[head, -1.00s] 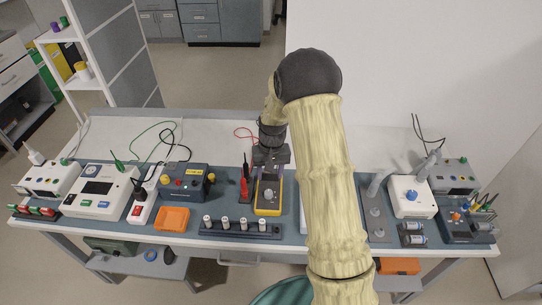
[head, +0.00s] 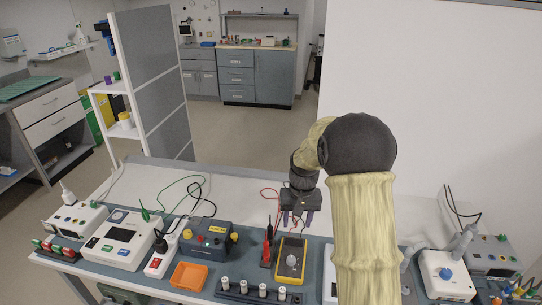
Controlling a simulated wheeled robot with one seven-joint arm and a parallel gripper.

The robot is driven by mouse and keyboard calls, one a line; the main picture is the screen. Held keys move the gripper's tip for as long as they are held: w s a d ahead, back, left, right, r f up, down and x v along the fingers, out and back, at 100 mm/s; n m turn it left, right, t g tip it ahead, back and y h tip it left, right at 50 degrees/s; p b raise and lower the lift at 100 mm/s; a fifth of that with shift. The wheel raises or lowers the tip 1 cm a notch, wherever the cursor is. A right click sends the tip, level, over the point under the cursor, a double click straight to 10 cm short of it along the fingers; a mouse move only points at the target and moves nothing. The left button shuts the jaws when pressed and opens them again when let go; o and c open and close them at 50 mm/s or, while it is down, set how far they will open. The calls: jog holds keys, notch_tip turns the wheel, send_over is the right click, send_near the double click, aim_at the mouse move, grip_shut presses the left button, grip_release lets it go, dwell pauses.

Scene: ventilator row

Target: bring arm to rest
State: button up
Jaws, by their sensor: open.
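My arm rises from the bottom right of the head view, bends at a dark joint and reaches down to the left. My gripper (head: 297,218) is open, with its two fingers pointing down above the rear edge of the yellow multimeter (head: 290,262). Nothing shows between the fingers. The multimeter lies on the bench mat. Red and black probes (head: 267,248) stand just left of it.
The bench (head: 235,187) has bare white surface behind the devices. An orange tray (head: 189,276), a grey power box (head: 207,239) and a rack of small cylinders (head: 257,292) stand left of my arm. A white device (head: 446,275) stands at right. A shelf (head: 124,130) rises behind left.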

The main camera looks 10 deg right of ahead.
jog(key=s+r+t, duration=0.1)
jog(key=s+r, duration=0.1)
jog(key=s, duration=0.8)
jog(key=s+r+n+t, duration=0.1)
jog(key=s+r, duration=0.1)
jog(key=s, duration=0.8)
jog(key=shift+s+a+r+t+h, duration=0.3)
jog(key=shift+s+a+r, duration=0.05)
jog(key=shift+s, duration=0.05)
jog(key=shift+a, duration=0.15)
